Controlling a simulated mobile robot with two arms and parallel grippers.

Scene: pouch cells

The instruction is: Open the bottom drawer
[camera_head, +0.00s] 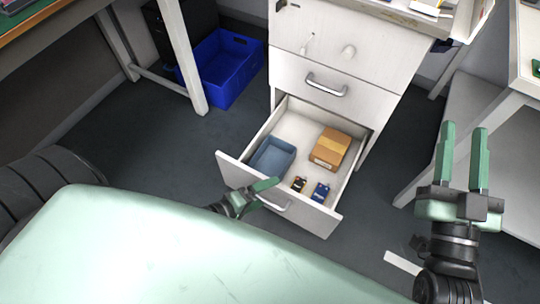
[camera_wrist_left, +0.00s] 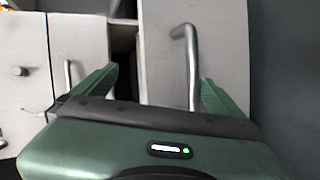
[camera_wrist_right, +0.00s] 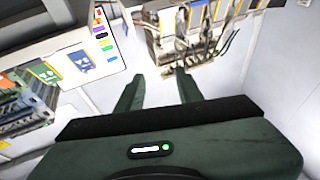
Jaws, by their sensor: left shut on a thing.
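The bottom drawer (camera_head: 312,217) of the white cabinet is pulled out, with its inside in view. It holds a grey-blue bin (camera_head: 272,157), a cardboard box (camera_head: 331,148) and two small items, one dark (camera_head: 299,184) and one blue (camera_head: 320,192). My left gripper (camera_head: 262,192) is at the drawer front and shut on its metal handle (camera_head: 276,206). In the left wrist view the handle (camera_wrist_left: 191,65) runs between the fingers. My right gripper (camera_head: 464,130) is open and empty, raised at the right, away from the drawer.
The drawer above (camera_head: 312,82) is closed and has a metal handle. A blue crate (camera_head: 222,75) stands on the floor behind, beside a table leg (camera_head: 182,55). A white bench (camera_head: 500,120) is at the right. Dark floor (camera_head: 150,140) is clear left of the drawer.

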